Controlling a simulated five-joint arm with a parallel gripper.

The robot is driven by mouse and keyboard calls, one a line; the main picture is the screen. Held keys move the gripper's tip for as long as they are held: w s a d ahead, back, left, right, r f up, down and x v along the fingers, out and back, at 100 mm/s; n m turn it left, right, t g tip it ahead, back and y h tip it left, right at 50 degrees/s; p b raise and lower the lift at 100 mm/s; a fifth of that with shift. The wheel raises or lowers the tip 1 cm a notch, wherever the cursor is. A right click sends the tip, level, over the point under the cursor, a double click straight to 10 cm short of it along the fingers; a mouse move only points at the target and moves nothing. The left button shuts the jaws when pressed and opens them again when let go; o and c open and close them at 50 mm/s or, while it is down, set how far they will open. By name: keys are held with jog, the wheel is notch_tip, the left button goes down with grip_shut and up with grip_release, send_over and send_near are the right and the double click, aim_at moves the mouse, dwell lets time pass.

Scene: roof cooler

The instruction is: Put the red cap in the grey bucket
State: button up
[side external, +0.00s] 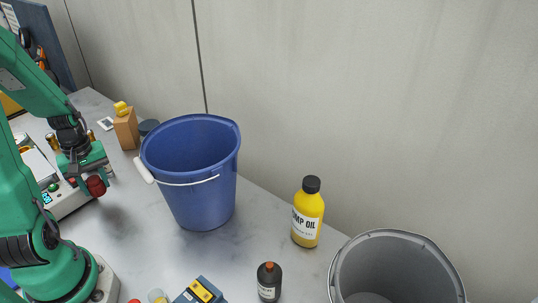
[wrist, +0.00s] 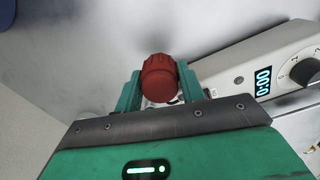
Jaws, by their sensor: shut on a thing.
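My gripper (wrist: 160,84) is shut on the red cap (wrist: 159,76), which sits between its two green fingers in the wrist view. In the side view the red cap (side external: 96,186) hangs from my gripper at the left, above the grey surface, left of the blue bucket. The grey bucket (side external: 340,270) stands at the lower right of the side view, far from my gripper. Its lower part is cut off by the picture edge, and its open top faces up.
A blue bucket (side external: 206,195) with a white handle stands between my gripper and the grey bucket. A yellow oil bottle (side external: 309,215) and a small dark bottle (side external: 269,283) stand before the grey bucket. A white device with a display (wrist: 262,78) is beside my gripper.

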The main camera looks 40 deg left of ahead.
aim_at(104, 202)
jog(key=shift+f, duration=1.85)
jog(key=shift+f, duration=0.15)
jog(key=o, duration=1)
jog(key=shift+c, duration=0.2)
jog(key=shift+r, duration=0.2)
jog(key=shift+r, duration=5.95)
jog(key=shift+o, duration=0.5)
